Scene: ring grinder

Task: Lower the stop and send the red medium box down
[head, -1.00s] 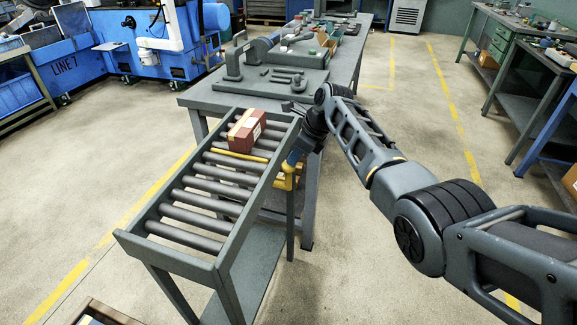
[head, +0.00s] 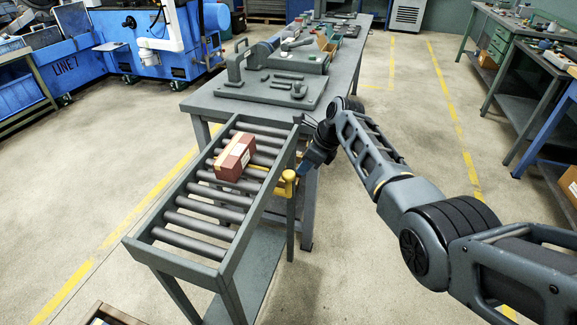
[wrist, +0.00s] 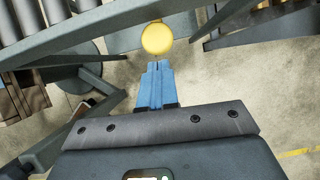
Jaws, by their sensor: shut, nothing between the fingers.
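The red-brown box (head: 235,158) with a pale tape strip sits on the roller conveyor (head: 180,262), around the middle of its length. The yellow stop bar (head: 257,172) shows to the right of the box; the rest is hidden behind or under it, and I cannot tell its exact height. The yellow stop handle (head: 287,182) sticks out at the conveyor's right side. My gripper (head: 303,170) is beside that handle, outside the frame. In the wrist view its blue fingers (wrist: 156,68) are together and empty, with the handle's round yellow end (wrist: 157,38) just beyond the tips.
The rollers below the box are clear. A grey workbench (head: 195,101) with a fixture plate (head: 270,92) stands beyond the conveyor's far end. A lower shelf (head: 262,262) lies under the conveyor. Open floor (head: 350,270) is to the right.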

